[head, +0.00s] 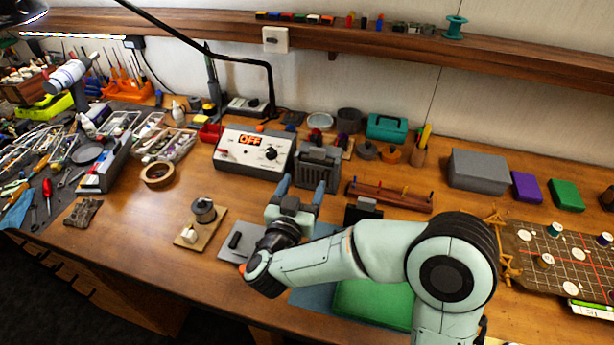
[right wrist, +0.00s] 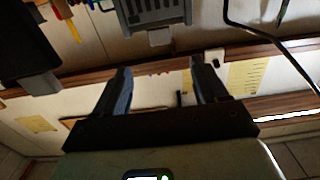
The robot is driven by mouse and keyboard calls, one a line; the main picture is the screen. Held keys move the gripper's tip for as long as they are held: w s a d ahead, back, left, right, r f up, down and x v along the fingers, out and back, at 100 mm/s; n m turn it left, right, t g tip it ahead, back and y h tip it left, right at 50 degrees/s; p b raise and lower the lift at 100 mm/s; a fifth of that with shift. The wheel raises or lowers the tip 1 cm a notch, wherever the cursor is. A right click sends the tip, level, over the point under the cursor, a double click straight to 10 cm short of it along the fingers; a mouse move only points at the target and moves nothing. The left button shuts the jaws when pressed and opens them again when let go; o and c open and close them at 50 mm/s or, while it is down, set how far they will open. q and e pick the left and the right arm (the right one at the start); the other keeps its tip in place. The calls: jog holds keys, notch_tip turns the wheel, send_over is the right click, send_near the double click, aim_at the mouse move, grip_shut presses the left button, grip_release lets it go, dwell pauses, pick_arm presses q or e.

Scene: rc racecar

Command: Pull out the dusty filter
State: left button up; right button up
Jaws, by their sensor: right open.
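A grey slotted unit (head: 318,165) stands upright at the back middle of the bench, right of the control box. I cannot tell a separate dusty filter apart; the right wrist view shows the unit's slotted face (right wrist: 152,10) with a small light tab (right wrist: 160,37) at its edge. My right gripper (head: 302,188) is open and empty in front of the unit, its blue fingers pointing toward it. In the right wrist view, the open fingers (right wrist: 160,68) have the tab between and beyond their tips, apart from it. My left gripper is not in view.
A control box (head: 252,153) reading OFF stands left of the unit. A wooden rack (head: 390,196) and a dark block (head: 362,212) are to the right. A grey plate (head: 233,251) and a board with a spool (head: 205,211) lie at the front left. A shelf (head: 400,42) runs above.

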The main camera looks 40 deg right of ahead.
aim_at(318, 149)
jog(key=p+x, duration=0.1)
jog(key=x, duration=1.2)
jog(key=shift+d+p, duration=0.1)
jog(key=shift+p, duration=0.2)
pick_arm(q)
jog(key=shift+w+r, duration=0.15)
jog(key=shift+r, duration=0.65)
pick_arm(e)
jog(key=c, duration=1)
jog(key=shift+c, duration=0.2)
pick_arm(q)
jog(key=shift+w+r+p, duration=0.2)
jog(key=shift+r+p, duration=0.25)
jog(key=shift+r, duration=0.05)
pick_arm(e)
jog(key=shift+r, duration=0.75)
jog(key=shift+r+p, duration=1.8)
jog(key=shift+r, duration=0.85)
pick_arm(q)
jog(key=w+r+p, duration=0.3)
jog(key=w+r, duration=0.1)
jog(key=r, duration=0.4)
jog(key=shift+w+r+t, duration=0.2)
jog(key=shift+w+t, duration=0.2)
pick_arm(e)
notch_tip(318, 149, up, 6)
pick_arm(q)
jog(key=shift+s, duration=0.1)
